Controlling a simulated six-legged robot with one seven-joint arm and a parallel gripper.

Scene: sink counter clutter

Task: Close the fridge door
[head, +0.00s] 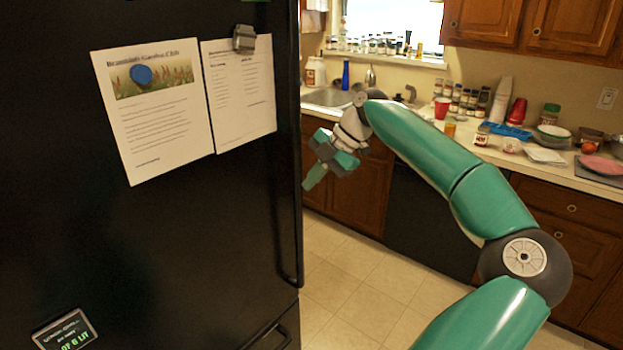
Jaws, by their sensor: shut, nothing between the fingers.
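A black fridge door (220,220) fills the left of the head view, with papers and magnets on its front. Its right edge carries a long dark vertical handle (291,150). I cannot tell from this view whether the door stands ajar. My gripper (310,182) is shut and empty, just right of the door's right edge at about mid-height. Its fingertips point down and left toward the edge. I cannot tell whether they touch it.
A lower fridge panel (280,325) shows below the door. A counter (550,170) with a sink (328,97), jars, cups and plates runs along the back and right. A dark dishwasher front (430,220) is below it. The tiled floor (350,285) between is clear.

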